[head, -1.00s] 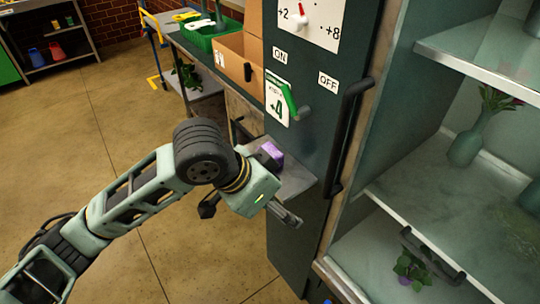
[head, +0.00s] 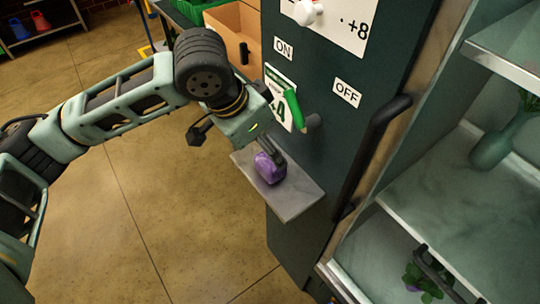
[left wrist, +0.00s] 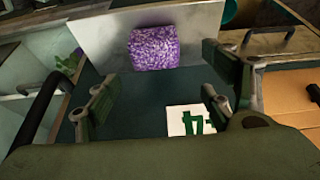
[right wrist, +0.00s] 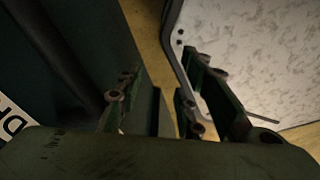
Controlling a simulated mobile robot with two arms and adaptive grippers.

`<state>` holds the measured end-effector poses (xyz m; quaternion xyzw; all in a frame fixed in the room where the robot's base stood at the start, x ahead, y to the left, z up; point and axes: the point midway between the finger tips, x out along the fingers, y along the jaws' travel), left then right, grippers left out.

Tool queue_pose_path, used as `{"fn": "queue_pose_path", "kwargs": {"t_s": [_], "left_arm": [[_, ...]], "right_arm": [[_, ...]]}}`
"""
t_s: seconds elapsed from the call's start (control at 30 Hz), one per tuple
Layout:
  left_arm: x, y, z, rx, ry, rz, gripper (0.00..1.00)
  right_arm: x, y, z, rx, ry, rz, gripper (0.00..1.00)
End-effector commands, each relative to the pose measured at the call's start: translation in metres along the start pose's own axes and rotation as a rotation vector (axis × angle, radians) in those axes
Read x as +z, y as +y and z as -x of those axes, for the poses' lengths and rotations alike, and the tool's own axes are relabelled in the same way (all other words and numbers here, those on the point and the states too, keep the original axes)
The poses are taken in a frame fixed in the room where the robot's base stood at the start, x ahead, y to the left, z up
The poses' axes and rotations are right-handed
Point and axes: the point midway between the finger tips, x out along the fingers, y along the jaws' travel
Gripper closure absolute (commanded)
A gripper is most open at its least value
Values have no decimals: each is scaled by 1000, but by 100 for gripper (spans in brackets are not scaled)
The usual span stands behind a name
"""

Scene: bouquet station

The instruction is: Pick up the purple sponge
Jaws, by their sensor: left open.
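The purple sponge (head: 269,168) sits on a small grey shelf (head: 290,200) that juts from the dark green cabinet. My left gripper (head: 272,150) is at the sponge's upper edge in the head view, and its fingertips partly overlap it there. In the left wrist view the sponge (left wrist: 154,47) lies beyond the open fingers (left wrist: 165,90), with nothing held between them. I cannot tell whether a finger touches it. My right gripper (right wrist: 155,105) shows only in the right wrist view, with its fingers apart and nothing between them.
The cabinet front (head: 340,125) with ON and OFF labels, a green lever (head: 294,108) and a dark handle (head: 378,135) stands close to my left gripper. Shelves with a vase (head: 492,148) are at right. Open floor lies at left.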

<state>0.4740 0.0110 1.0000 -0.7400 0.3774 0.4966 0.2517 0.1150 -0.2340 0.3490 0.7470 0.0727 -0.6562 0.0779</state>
Motion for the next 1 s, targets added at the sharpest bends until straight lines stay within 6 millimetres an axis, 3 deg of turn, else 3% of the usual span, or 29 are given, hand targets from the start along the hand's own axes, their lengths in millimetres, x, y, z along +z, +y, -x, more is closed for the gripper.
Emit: {"fn": "queue_pose_path", "kwargs": {"t_s": [0.1, 0.27, 0.43, 0.6, 0.7, 1.0], "left_arm": [[2, 1, -13, 1, -1, -1, 25], [10, 3, -36, 1, -1, 0, 25], [9, 4, -56, 0, 1, -1, 25], [9, 4, -60, -1, 2, -2, 25], [9, 4, -60, -1, 2, -2, 25], [9, 3, -59, -1, 2, -2, 51]], "right_arm": [[32, -4, 3, -5, -49, 0, 66], [52, -6, 9, -7, -77, 1, 66], [39, -4, 8, -5, -59, 2, 66], [13, -1, 6, -1, -18, 3, 66], [9, 0, 6, -1, -13, 3, 66], [26, -3, 7, -4, -40, 3, 66]]}}
